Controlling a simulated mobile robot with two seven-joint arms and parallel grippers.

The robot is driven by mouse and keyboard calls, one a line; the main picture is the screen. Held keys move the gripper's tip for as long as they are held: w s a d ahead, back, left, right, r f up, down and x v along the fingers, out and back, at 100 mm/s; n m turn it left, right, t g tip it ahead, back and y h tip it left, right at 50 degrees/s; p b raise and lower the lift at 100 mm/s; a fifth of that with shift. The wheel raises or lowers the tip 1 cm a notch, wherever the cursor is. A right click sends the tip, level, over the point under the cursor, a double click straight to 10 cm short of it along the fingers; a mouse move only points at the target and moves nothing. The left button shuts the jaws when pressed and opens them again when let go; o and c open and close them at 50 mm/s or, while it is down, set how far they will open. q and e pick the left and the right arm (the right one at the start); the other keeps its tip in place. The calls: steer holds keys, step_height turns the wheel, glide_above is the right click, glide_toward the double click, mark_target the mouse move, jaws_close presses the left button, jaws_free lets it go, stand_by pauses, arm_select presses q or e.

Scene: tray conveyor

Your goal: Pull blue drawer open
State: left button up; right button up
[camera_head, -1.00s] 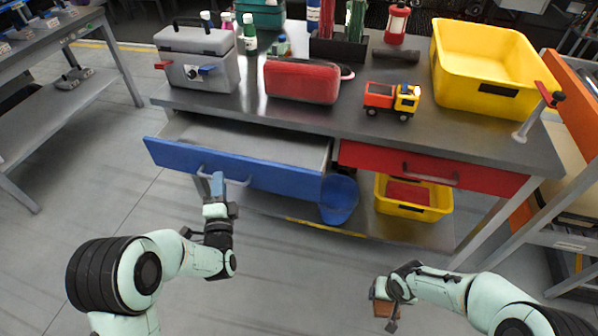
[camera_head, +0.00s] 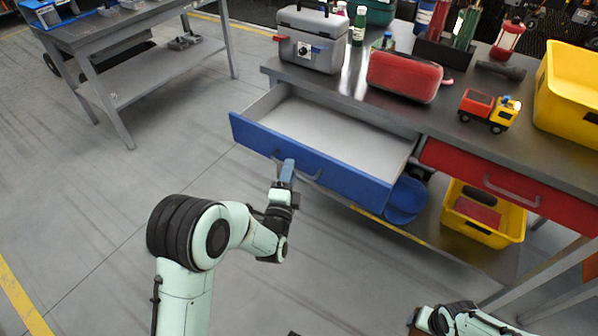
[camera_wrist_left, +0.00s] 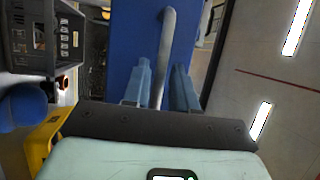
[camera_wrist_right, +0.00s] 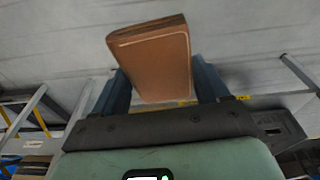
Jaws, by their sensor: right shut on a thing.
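The blue drawer (camera_head: 310,166) stands pulled out of the workbench, its pale, empty inside showing. My left gripper (camera_head: 286,172) is at the grey bar handle (camera_head: 313,177) on its front. In the left wrist view, the handle (camera_wrist_left: 168,40) runs between the two blue fingers (camera_wrist_left: 162,85), which stand apart with a gap beside it. The left gripper is open around the handle. My right gripper (camera_wrist_right: 160,85) is shut on a brown, flat, book-like thing (camera_wrist_right: 155,55). In the head view, the right arm is at the bottom right, its gripper mostly cut off.
The bench top (camera_head: 400,110) carries a grey toolbox (camera_head: 312,45), a red case (camera_head: 404,76), a toy truck (camera_head: 489,108) and a yellow bin (camera_head: 572,90). A red drawer (camera_head: 510,182) is closed at right.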

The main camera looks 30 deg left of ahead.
arm_select(q)
steer(key=shift+o, duration=0.2)
steer(key=shift+s, duration=0.1)
arm_select(e)
steer(key=shift+s+r+p, duration=0.1)
steer(key=shift+r+p, duration=0.35)
steer(key=shift+r, duration=0.1)
arm_select(q)
steer(key=v, duration=1.2)
